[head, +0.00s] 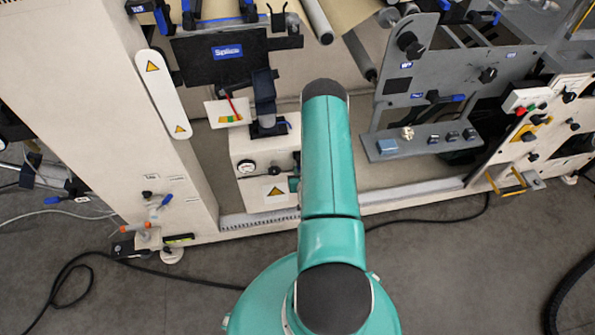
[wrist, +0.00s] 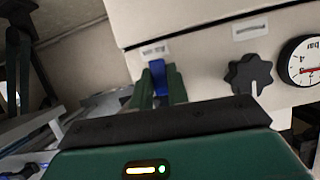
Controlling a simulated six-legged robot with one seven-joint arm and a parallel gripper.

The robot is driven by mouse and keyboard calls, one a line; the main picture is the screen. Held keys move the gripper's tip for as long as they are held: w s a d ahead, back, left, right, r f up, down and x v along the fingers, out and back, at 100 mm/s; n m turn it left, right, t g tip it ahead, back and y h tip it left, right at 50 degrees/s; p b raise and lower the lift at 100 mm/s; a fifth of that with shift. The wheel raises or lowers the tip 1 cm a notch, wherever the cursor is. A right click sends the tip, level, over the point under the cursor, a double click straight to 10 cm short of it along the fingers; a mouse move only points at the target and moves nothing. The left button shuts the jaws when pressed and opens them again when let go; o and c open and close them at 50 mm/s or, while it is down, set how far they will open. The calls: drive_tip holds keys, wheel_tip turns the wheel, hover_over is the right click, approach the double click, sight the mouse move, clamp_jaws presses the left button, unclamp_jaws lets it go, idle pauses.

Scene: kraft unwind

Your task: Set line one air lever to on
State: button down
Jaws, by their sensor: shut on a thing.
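A blue lever (wrist: 158,75) stands on the front of a cream box, under a small label too blurred to read. In the wrist view my gripper (wrist: 159,88) has its two green fingers on either side of the lever, shut on it. The lever's lower part is hidden between the fingers and the gripper body.
Beside the lever are a black knob (wrist: 250,74) and a round gauge (wrist: 301,61). Another blue-handled valve (head: 160,201) sits on the left column. A grey shelf (head: 425,140) with small parts juts out at the right. A black cable (head: 200,284) lies on the floor.

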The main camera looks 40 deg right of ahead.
drive_tip(key=shift+s+d, duration=0.1)
drive_tip(key=shift+s, duration=0.05)
idle(0.5)
drive_tip(key=c, duration=1.4)
unclamp_jaws()
drive_tip(key=shift+o, duration=0.2)
drive_tip(key=v, duration=1.3)
drive_tip(key=shift+s+a, duration=0.2)
drive_tip(key=shift+a, duration=0.15)
drive_tip(key=shift+r, duration=0.1)
